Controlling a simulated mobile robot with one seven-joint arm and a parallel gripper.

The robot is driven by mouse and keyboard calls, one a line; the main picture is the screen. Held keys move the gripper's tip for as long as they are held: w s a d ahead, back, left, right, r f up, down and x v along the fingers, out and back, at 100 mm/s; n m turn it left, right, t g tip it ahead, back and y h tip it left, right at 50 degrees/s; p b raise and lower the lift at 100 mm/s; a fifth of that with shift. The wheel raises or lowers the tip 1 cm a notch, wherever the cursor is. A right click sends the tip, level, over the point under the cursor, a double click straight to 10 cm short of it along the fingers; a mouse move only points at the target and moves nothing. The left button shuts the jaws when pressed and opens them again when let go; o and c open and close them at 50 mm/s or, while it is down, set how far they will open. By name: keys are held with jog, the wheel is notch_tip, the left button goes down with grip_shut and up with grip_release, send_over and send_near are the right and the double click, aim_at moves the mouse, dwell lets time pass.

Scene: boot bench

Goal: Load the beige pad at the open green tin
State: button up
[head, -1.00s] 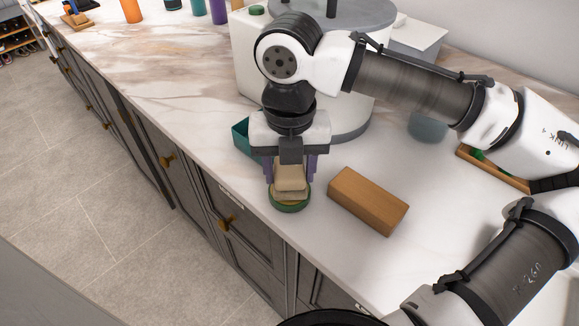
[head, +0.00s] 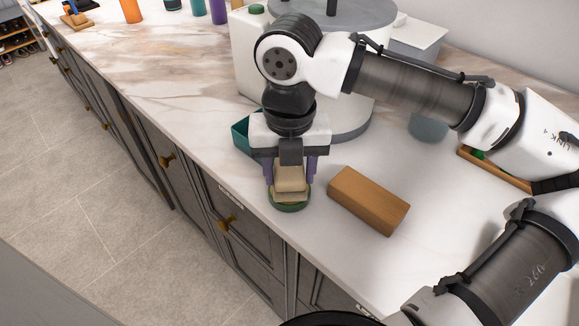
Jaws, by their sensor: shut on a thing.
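The green tin (head: 290,207) stands open on the marble counter near its front edge. My gripper (head: 290,180) points down right above the tin, its purple fingers on either side of the beige pad (head: 291,180). The gripper is shut on the pad. The pad's lower end is at the tin's opening, over the pale contents that show inside the rim. I cannot tell from this angle how firmly the pad touches the contents.
A wooden block (head: 368,201) lies just right of the tin. A teal bin (head: 242,135) stands behind the gripper on the left, near a grey round stand (head: 355,125). A wooden tray (head: 495,170) is at the right. The counter (head: 180,85) at the left is mostly clear.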

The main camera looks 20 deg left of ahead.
aim_at(289, 169)
jog(key=shift+f, duration=0.6)
dwell(1.9)
jog(key=shift+r, duration=0.1)
notch_tip(289, 169, up, 7)
jog(key=p, duration=0.7)
jog(key=shift+p, duration=0.3)
dwell(0.5)
